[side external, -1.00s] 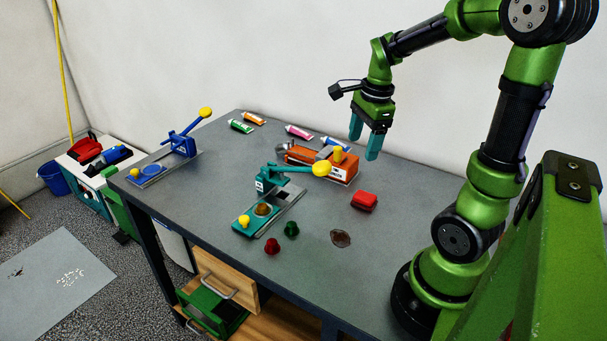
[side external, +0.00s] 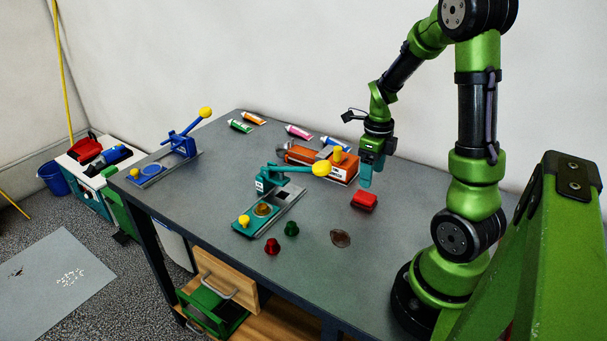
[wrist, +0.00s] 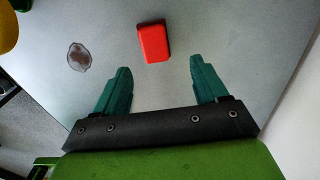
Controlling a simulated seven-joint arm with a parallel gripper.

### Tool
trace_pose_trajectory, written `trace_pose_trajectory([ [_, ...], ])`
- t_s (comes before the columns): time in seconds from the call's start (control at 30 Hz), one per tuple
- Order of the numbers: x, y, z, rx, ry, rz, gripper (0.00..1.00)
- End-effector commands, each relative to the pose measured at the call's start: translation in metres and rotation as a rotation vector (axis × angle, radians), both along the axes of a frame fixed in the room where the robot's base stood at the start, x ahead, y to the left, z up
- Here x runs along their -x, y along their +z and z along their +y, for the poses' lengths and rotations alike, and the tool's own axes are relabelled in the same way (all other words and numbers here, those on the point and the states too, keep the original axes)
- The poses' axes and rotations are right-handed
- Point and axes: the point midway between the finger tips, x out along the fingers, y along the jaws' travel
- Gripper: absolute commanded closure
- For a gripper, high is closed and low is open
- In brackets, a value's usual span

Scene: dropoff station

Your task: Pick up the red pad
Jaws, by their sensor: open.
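The red pad (side external: 364,201) is a small red block with a dark edge, lying on the grey table (side external: 220,160). In the wrist view the red pad (wrist: 153,43) lies ahead of the fingertips, between their lines and nearer the left finger. My gripper (side external: 366,180) is above the table, just above and behind the pad in the side view. Its two teal fingers also show in the wrist view (wrist: 160,65), spread apart with nothing between them.
A teal lever press (side external: 268,205) with a yellow knob and an orange machine (side external: 330,166) stand left of the pad. A brown stain-like patch (side external: 341,238), a green piece (side external: 291,229) and a dark red piece (side external: 272,246) lie in front. Paint tubes (side external: 298,132) lie behind.

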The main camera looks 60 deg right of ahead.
Motion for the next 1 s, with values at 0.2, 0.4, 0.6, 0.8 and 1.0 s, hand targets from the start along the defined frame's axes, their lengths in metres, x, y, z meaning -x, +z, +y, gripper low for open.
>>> trace_pose_trajectory([
  [0.2,0.000,-0.019,0.001,-0.001,-0.001,0.000,0.28],
  [0.4,0.006,-0.043,0.007,-0.004,-0.002,0.004,0.28],
  [0.6,0.007,-0.068,0.008,-0.002,0.000,0.001,0.28],
  [0.8,0.006,-0.071,0.008,0.001,0.000,-0.002,0.28],
  [1.0,0.006,-0.071,0.008,0.000,0.001,-0.001,0.46],
])
